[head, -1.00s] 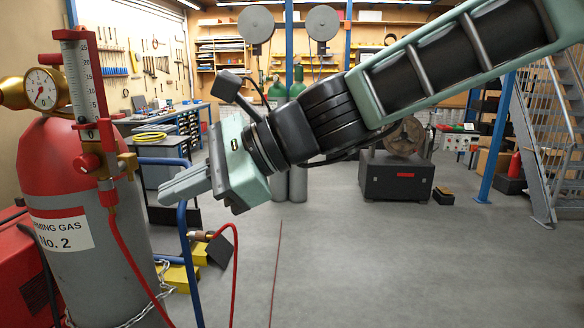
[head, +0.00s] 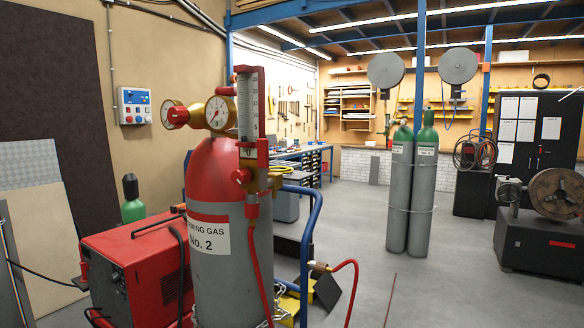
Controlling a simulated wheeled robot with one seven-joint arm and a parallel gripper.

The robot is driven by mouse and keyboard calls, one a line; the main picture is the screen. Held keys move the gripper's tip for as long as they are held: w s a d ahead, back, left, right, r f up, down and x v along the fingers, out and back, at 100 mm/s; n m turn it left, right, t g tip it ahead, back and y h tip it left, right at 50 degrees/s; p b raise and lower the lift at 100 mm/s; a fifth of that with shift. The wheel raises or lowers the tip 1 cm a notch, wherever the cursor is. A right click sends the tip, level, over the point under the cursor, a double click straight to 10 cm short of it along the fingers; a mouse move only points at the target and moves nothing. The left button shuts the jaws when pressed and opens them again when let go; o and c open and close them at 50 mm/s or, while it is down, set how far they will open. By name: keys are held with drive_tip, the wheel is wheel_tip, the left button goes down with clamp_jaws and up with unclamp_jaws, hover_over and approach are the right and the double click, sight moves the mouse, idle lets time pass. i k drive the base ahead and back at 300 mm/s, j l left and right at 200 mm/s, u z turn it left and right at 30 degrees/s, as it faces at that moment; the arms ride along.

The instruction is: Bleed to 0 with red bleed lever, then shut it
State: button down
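The gas cylinder (head: 222,270) stands upright at left centre in the head view, with a grey body, a red shoulder and a white label ending "No. 2". A brass regulator on top carries a round gauge (head: 217,113) and a second, smaller gauge (head: 168,114) facing left. Their readings are too small to tell. A red-framed flow tube with a scale (head: 247,110) stands upright beside them. A red knob (head: 240,176) sits at its foot, above a red hose (head: 259,265). I cannot make out which red part is the bleed lever. My gripper is out of view.
A red machine (head: 135,262) stands on the left of the cylinder. A blue rail (head: 309,245) and looping red hose (head: 346,285) are on its right. Two grey-green cylinders (head: 411,200) stand farther back. The grey floor between is mostly clear.

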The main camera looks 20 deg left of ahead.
sight(262, 144)
drive_tip(key=u, duration=1.1)
